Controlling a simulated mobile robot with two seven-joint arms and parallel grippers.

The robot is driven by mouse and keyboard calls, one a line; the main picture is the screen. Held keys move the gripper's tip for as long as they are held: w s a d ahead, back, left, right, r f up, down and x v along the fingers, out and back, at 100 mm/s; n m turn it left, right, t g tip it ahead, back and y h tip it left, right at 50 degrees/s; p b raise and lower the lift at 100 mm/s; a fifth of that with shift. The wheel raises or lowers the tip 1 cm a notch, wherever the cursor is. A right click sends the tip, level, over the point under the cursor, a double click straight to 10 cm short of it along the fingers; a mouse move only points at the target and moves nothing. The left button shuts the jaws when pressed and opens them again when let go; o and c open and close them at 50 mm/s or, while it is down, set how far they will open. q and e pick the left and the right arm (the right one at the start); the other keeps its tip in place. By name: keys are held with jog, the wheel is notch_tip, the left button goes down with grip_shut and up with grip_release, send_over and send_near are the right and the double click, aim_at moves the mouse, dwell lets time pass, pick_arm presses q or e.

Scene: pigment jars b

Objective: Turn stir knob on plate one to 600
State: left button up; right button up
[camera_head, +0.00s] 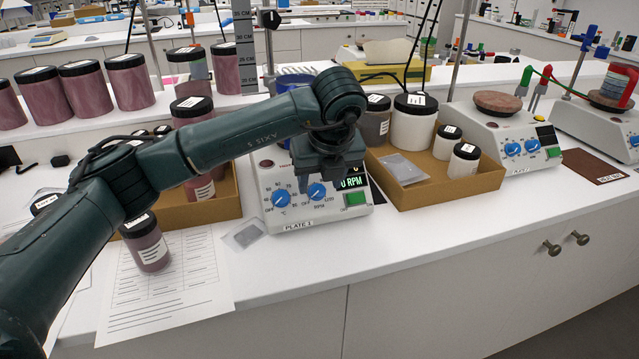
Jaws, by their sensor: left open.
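Plate one (298,222), a white hotplate labelled "PLATE 1", stands on the bench at the centre. Its front has two blue knobs: the °C knob (280,198) on the left and the stir knob (317,191), marked RPM, to its right. The lit display (352,183) shows "0 RPM", partly covered by my gripper. A green switch (355,198) sits below the display. My left gripper (327,175) is open and points down just above and at the stir knob; I cannot tell whether it touches. The plate's top is mostly hidden by my arm. My right gripper is out of view.
A cardboard tray (440,185) with jars stands close on the right of plate one, another (218,208) on the left. A pigment jar (146,242) stands on paper at the front left. Two more hotplates (510,130) (608,120) stand at right. The bench before plate one is clear.

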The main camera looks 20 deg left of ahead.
aim_at(318, 192)
pick_arm(q)
jog(key=shift+x, duration=1.25)
jog(key=shift+c, duration=0.6)
jog(key=c, duration=0.9)
